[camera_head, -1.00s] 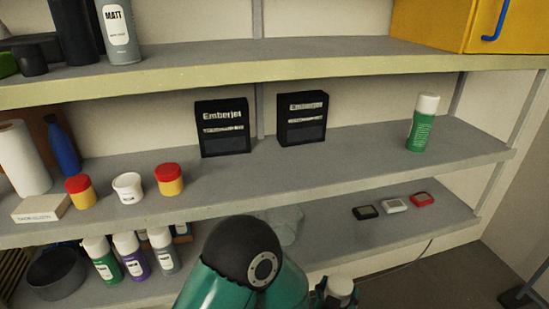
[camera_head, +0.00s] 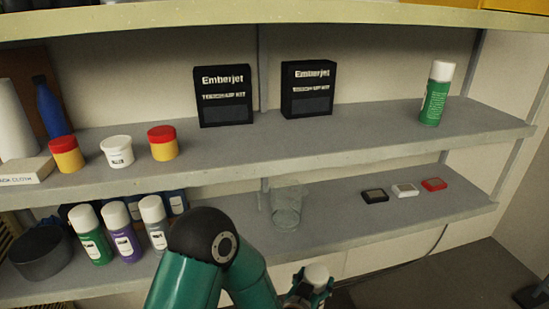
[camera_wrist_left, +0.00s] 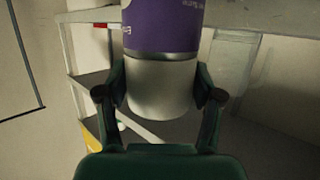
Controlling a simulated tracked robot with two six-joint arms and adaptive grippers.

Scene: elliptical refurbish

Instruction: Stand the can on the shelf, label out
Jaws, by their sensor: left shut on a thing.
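My left gripper (camera_head: 308,287) is low in the head view, in front of the lower shelf (camera_head: 335,222). It is shut on a can, whose pale cap (camera_head: 317,273) shows on top there. In the left wrist view the gripper (camera_wrist_left: 160,95) has a finger on each side of the can (camera_wrist_left: 163,30). The can has a purple label with small white lettering, and its pale cap is between the fingers. Only an edge of the label's print shows. The can is clear of the shelf. My right gripper is not in view.
On the lower shelf stand green, purple and grey cans (camera_head: 122,232), a clear glass (camera_head: 287,205) and three small flat boxes (camera_head: 404,190). The middle shelf (camera_head: 370,135) bears black Emberjet boxes (camera_head: 223,97), several tubs (camera_head: 117,151) and a green can (camera_head: 436,93). Bare room shows between them.

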